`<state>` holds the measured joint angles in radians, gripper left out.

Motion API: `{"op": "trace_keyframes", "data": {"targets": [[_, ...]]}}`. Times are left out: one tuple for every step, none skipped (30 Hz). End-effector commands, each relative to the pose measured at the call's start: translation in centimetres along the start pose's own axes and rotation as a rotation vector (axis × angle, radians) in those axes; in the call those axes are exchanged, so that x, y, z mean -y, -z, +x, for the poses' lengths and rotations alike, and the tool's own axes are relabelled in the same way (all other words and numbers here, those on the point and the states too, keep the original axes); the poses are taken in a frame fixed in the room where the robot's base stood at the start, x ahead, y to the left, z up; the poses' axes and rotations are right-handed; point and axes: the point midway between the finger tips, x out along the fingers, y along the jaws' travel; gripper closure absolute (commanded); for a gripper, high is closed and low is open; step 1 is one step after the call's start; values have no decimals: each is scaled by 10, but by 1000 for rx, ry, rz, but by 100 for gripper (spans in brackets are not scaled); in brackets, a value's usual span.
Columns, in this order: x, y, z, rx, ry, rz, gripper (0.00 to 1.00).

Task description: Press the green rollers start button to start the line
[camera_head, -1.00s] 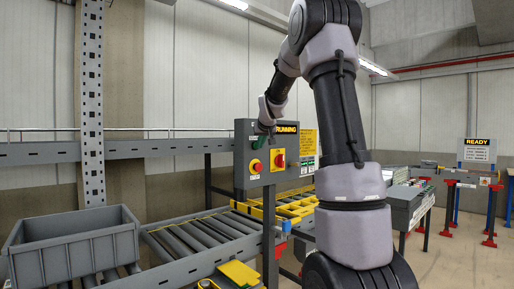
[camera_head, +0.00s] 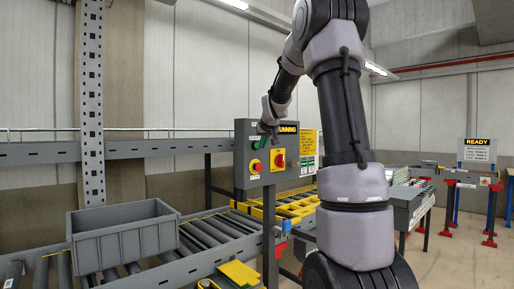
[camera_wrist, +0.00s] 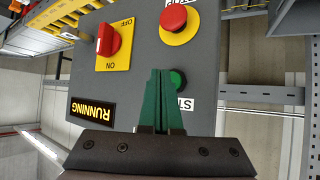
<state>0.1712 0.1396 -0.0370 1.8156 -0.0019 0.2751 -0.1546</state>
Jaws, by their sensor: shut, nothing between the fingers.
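The grey control panel (camera_head: 243,182) stands on a post at the middle of the head view. The green start button (camera_wrist: 178,80) is partly hidden in the wrist view by my gripper (camera_wrist: 161,72), with part of a START label beside it. My gripper's green fingers are shut and empty. They point at the panel and overlap the button's edge in the picture; I cannot tell whether they touch it. The display (camera_wrist: 92,111) reads RUNNING. The red stop button (camera_wrist: 173,19) and the red ON/OFF rotary switch (camera_wrist: 108,40) on its yellow plate are on the same panel.
A grey tote (camera_head: 124,236) sits on the roller conveyor (camera_head: 205,232) to the left. A yellow-edged conveyor section (camera_head: 297,207) runs behind the panel. A READY sign (camera_head: 477,150) stands at the far right. My arm fills the middle right of the head view.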

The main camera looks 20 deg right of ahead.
Motion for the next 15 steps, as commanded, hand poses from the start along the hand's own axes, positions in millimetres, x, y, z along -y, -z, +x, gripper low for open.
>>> {"op": "trace_keyframes", "data": {"targets": [[0,0,0,0,0,0,100],[0,0,0,0,0,0,100],[-1,-1,-2,0,0,1,100],[-3,-2,-3,0,-1,1,100],[-4,-3,-4,0,-1,2,100],[-7,-5,-7,0,-2,4,100],[-8,-6,-9,1,-2,3,100],[-10,-8,-12,0,-2,3,100],[-12,-10,-14,0,-2,3,100],[-13,-11,-16,0,-2,2,100],[-14,-13,-18,1,-2,4,100],[-17,-15,-21,1,-2,3,100],[-18,-16,-24,0,-2,4,100],[-20,-18,-26,0,-2,3,100],[-21,-20,-28,1,-1,3,100]]}}
